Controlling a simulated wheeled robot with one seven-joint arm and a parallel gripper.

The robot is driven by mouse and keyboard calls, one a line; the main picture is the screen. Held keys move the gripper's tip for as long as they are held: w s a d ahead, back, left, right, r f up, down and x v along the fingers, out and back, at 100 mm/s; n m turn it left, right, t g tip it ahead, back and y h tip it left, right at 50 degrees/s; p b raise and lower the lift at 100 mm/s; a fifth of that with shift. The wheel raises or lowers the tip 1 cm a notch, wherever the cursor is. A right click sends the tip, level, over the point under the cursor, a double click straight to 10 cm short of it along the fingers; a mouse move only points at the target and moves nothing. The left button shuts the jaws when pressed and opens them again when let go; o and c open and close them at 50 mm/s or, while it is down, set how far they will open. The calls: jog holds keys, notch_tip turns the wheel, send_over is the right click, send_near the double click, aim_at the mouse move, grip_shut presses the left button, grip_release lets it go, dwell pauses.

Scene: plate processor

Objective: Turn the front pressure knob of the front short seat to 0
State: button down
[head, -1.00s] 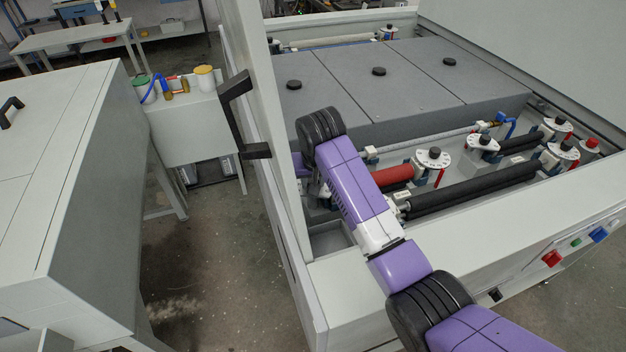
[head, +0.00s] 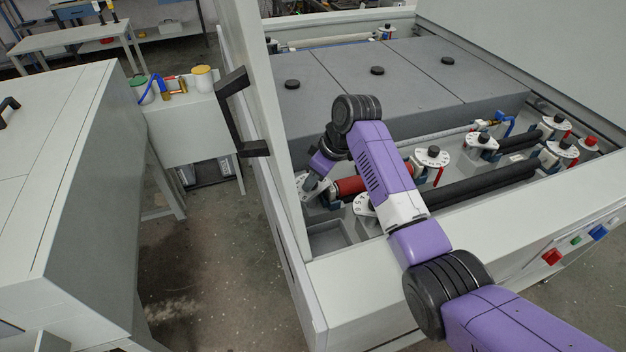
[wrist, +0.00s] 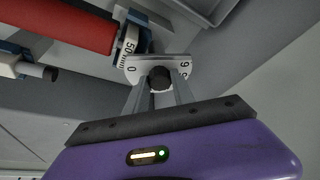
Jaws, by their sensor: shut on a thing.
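My gripper (wrist: 160,88) is shut on a dark knob (wrist: 159,78) in the wrist view. The knob stands on a white dial plate (wrist: 143,67); a 0 shows on its left part and further marks on its right. Which mark the knob points at, I cannot tell. In the head view my gripper (head: 314,184) reaches down to this dial (head: 303,189) at the left end of the red roller (head: 350,187), close to the machine's inner left wall. The knob itself is hidden there.
Another dial (head: 365,204) is partly hidden by my arm. A further dial with a black knob (head: 432,155) stands to the right, beside the black rollers (head: 480,193). The upright panel with a black handle (head: 237,110) stands close to the left.

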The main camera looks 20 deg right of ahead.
jog(key=n+b, duration=0.1)
jog(key=n, duration=0.2)
jog(key=shift+w+d+f+g+y+b, duration=0.1)
jog(key=shift+w+g+y+b, duration=0.05)
jog(key=shift+g+y+b, duration=0.25)
jog(key=n+g+b, duration=0.1)
jog(key=n+b, duration=0.2)
jog(key=shift+w+f+n, duration=0.1)
jog(key=shift+n, duration=0.2)
jog(key=n+g+b, duration=0.1)
jog(key=n+b, duration=0.2)
jog(key=b, duration=0.1)
jog(key=shift+g+y, duration=0.3)
jog(key=n+g+b, duration=0.1)
jog(key=n+b, duration=0.2)
jog(key=b, duration=0.1)
jog(key=shift+w, duration=0.1)
jog(key=shift+r+n, duration=0.25)
jog(key=shift+n, duration=0.05)
jog(key=c, duration=1.1)
grip_release()
jog(key=shift+o, duration=0.2)
